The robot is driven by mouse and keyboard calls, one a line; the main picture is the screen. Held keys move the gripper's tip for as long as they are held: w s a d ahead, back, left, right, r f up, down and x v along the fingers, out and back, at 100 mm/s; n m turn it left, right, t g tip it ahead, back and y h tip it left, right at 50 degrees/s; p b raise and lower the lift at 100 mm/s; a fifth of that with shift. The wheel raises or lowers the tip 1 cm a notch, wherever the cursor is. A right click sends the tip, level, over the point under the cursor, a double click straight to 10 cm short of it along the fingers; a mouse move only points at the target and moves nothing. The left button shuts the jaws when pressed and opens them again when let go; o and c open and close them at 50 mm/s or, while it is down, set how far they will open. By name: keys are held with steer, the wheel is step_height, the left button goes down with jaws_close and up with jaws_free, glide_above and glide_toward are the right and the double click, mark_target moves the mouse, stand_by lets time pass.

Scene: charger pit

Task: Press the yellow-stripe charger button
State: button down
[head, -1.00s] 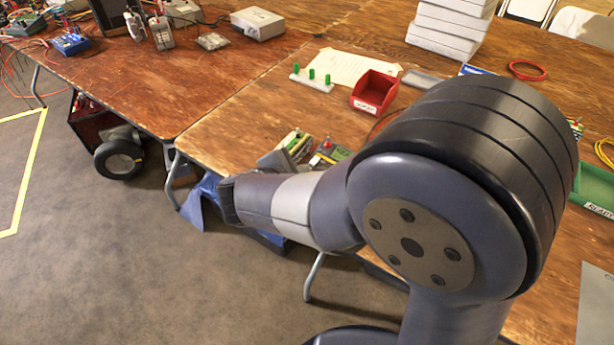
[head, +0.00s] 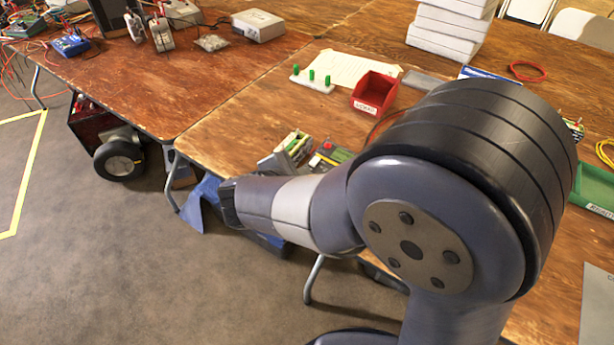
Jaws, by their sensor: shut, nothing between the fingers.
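Two small devices stand side by side on the near table edge, just behind my arm. The left one is a grey device (head: 287,152) with green and pale parts on top. The right one is a grey-green device (head: 328,156) with a small red part (head: 327,146) and a bit of yellow. My arm hides their lower parts. They may be chargers, but I cannot make out a yellow stripe or which button belongs to it. My arm reaches left in front of them, and its far end points down past the table edge. My gripper itself does not show.
A red bin (head: 374,95), a white block with green pegs (head: 312,80) and a paper sheet (head: 362,68) lie behind the devices. A green tray (head: 592,190) is at the right. A blue object (head: 205,200) is below the table edge. The floor at lower left is clear.

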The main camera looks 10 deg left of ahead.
steer(key=shift+s+a+r+p, duration=0.1)
steer(key=shift+s+r+p, duration=0.05)
steer(key=shift+r+p, duration=0.5)
steer(key=shift+r, duration=0.1)
steer(key=r+p, duration=0.2)
steer(key=r, duration=0.1)
steer(key=r+p, duration=0.2)
steer(key=shift+s+a, duration=0.15)
steer(key=shift+s, duration=0.25)
steer(key=shift+f, duration=0.1)
stand_by(0.7)
